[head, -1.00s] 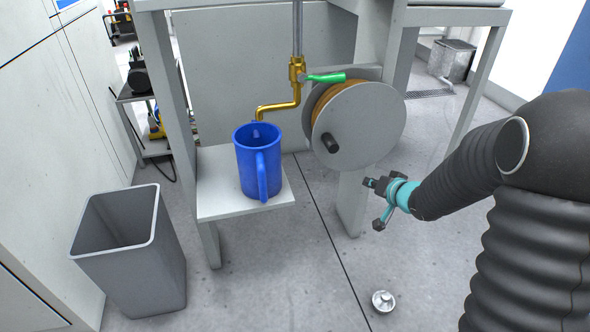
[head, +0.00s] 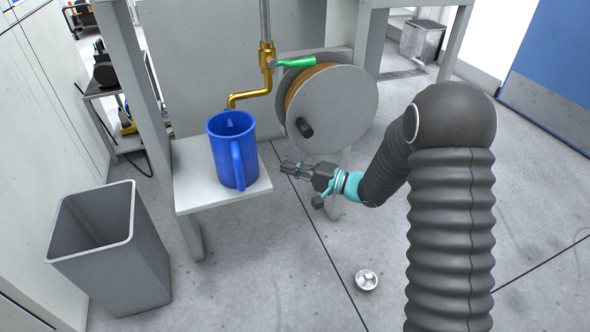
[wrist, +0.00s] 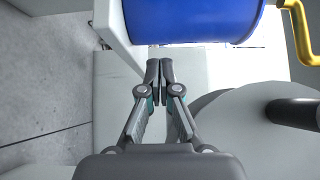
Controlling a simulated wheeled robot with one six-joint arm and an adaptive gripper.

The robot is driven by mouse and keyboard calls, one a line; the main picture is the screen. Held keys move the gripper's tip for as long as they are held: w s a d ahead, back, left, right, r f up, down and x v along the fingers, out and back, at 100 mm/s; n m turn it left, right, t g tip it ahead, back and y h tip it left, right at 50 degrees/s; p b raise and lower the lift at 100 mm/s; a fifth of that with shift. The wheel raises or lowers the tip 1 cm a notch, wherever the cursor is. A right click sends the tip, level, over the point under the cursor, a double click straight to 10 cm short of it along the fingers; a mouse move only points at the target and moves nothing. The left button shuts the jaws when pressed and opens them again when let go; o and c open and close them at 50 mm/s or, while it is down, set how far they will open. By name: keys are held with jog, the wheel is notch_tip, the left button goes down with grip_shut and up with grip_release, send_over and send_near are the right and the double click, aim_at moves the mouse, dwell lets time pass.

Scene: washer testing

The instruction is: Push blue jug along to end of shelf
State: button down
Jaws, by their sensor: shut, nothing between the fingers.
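The blue jug (head: 222,150) stands upright on the small grey shelf (head: 195,194), under the brass tap (head: 245,97), with its handle towards the camera. My gripper (head: 283,165) is shut and empty, to the right of the jug and clear of it in the head view. In the wrist view the shut fingertips (wrist: 159,66) point towards the jug (wrist: 190,20), with a gap between them.
A grey bin (head: 110,265) is on the floor at the left of the shelf. A small metal part (head: 366,280) lies on the floor.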

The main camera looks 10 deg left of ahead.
jog(key=w+a, duration=0.1)
jog(key=a, duration=0.5)
jog(key=shift+w, duration=0.15)
